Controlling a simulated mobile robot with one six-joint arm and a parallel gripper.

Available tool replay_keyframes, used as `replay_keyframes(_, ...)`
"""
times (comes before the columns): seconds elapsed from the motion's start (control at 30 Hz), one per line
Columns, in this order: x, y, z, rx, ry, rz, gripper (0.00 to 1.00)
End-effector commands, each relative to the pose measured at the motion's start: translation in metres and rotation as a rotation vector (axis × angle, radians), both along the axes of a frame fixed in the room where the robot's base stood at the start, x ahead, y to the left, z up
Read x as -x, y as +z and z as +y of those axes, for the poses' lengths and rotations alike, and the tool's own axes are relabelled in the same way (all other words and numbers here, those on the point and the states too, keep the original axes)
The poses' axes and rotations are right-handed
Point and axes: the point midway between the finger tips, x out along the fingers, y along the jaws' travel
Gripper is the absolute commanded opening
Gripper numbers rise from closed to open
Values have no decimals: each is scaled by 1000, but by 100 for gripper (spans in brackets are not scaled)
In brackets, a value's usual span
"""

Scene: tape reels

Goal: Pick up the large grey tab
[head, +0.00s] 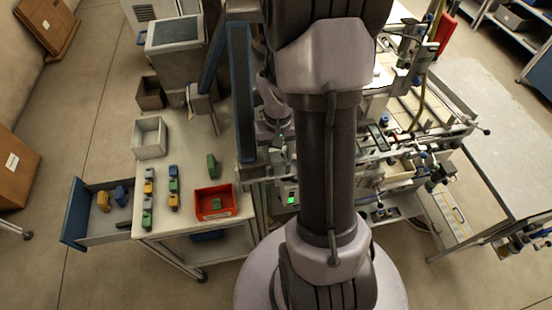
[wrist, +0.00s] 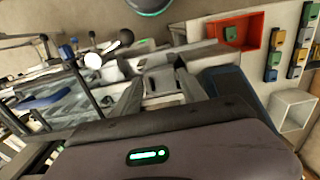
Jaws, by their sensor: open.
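My gripper (wrist: 157,76) shows in the wrist view with its two grey fingers apart and nothing clearly held between them. It is over the machine side, away from the small coloured pieces. In the head view my arm hides it. I cannot pick out a large grey tab for certain. Small blue, yellow, green and greyish pieces stand in two rows on the bench, a left row (head: 149,188) and a right row (head: 173,185). They also show at the right edge of the wrist view (wrist: 273,58). A single green piece (head: 212,166) stands apart.
A red bin (head: 202,212) with a green piece inside stands at the bench's (head: 182,231) front right. A grey open box (head: 149,138) stands behind the rows. An open drawer (head: 76,212) at the left holds yellow and blue pieces. Machinery (head: 400,160) crowds the right.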

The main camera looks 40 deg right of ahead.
Motion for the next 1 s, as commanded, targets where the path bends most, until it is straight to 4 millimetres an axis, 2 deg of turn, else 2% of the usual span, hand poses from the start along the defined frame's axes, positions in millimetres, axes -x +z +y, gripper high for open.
replay_keyframes(0.07, 0, -8, 0, -1, 0, 1, 49)
replay_keyframes(0.27, 0, -8, 0, 1, 0, -1, 49)
replay_keyframes(0.5, 0, -8, 0, 1, 0, -1, 5)
replay_keyframes(0.7, 0, -7, 0, 1, 0, -2, 5)
replay_keyframes(0.77, -1, 0, -1, 2, 0, -3, 5)
replay_keyframes(1.0, -1, 63, -1, 5, 1, -5, 5)
